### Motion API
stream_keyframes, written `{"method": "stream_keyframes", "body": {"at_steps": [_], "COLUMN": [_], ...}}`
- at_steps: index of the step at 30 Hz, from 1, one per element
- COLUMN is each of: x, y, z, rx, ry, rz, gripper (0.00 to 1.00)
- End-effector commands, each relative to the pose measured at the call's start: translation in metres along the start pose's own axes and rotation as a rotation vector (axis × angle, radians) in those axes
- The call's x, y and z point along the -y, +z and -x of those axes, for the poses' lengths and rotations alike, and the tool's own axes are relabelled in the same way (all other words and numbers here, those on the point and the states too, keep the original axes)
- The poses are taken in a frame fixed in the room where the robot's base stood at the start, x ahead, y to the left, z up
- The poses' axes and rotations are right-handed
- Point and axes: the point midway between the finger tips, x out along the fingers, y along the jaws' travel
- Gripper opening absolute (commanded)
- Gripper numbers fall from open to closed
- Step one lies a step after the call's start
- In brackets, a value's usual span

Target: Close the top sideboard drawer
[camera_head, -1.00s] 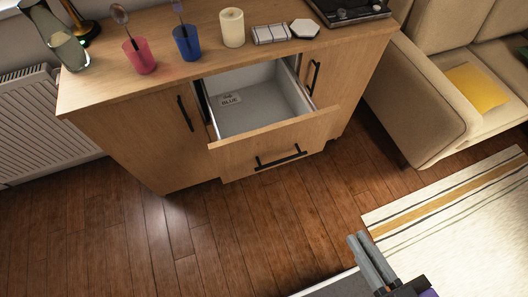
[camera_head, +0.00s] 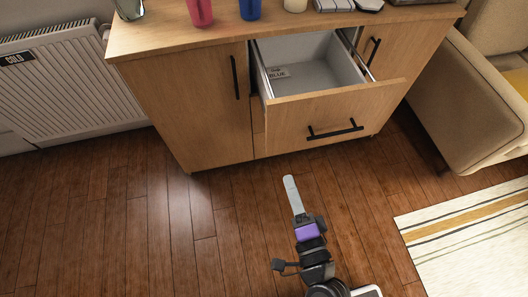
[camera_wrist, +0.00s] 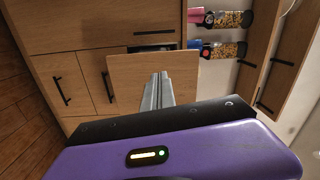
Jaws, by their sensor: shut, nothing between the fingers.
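The top sideboard drawer (camera_head: 335,115) is pulled out, with a wooden front and a black bar handle (camera_head: 335,129). In the wrist view the drawer front (camera_wrist: 185,75) is beyond my fingers. My gripper (camera_head: 290,182) is shut and empty, in front of the drawer and apart from it in the head view. Its closed fingers also show in the wrist view (camera_wrist: 157,90).
A pink cup (camera_head: 200,12), a blue cup (camera_head: 250,8) and a candle (camera_head: 295,4) stand on the sideboard top. A radiator (camera_head: 75,85) is at the left, a sofa (camera_head: 465,110) at the right. A striped rug (camera_head: 470,240) lies at the lower right. The wood floor before the sideboard is clear.

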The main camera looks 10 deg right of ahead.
Motion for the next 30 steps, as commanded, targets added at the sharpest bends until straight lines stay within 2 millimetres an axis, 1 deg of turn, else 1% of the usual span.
{"method": "stream_keyframes", "body": {"at_steps": [1,2,4,6,10,14,24,30], "x": [-0.01,-0.014,-0.014,-0.013,-0.013,-0.013,-0.015,-0.017], "y": [-0.002,-0.004,-0.007,-0.008,-0.009,-0.009,-0.012,-0.012], "z": [0.003,0.004,0.004,0.002,-0.011,-0.033,-0.099,-0.125], "rx": [-0.012,-0.021,-0.035,-0.037,-0.037,-0.038,-0.036,-0.036], "ry": [0.024,0.032,0.032,0.029,0.027,0.026,0.026,0.028], "rz": [-0.063,-0.1,-0.153,-0.168,-0.17,-0.169,-0.165,-0.165], "gripper": [0.0,0.0,0.0,0.0,0.0,0.0,0.0,0.0]}}
